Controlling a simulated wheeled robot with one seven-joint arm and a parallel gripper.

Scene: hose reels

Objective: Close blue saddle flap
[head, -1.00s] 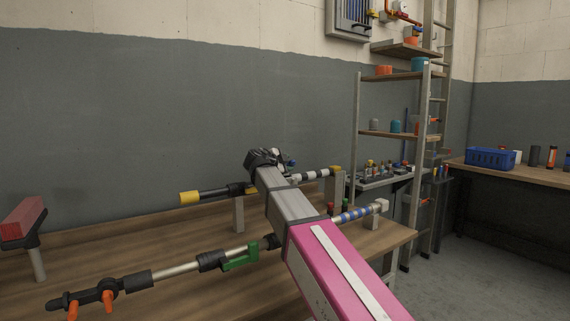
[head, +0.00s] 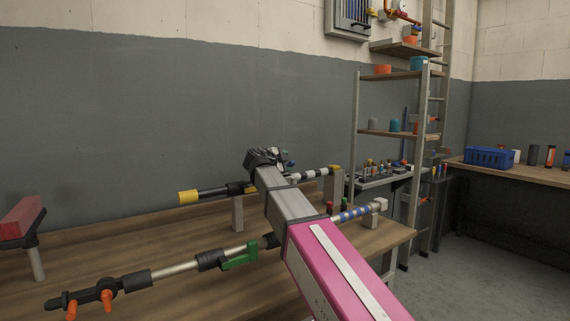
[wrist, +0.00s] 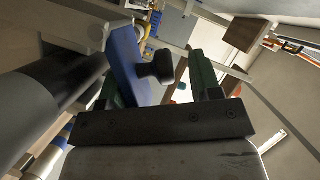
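In the wrist view the blue flap (wrist: 126,58) is a flat blue plate with a black knob (wrist: 157,68) on its face. My gripper (wrist: 157,75) is open, with dark green fingers. The flap and knob show between the fingers, and the flap partly covers the left finger. The right finger stands apart from the knob. I cannot tell whether the left finger touches the flap. In the head view my gripper (head: 265,158) is a dark shape over the back of the bench, and my arm hides most of the saddle there. Only a small blue bit (head: 290,163) shows beside it.
A thick grey cylinder (wrist: 40,115) lies close at the left in the wrist view. On the wooden bench (head: 180,255) are a pipe with a green clamp (head: 240,256), a yellow-ended bar (head: 190,196) and a blue-striped bar (head: 355,213). A shelf rack stands at right.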

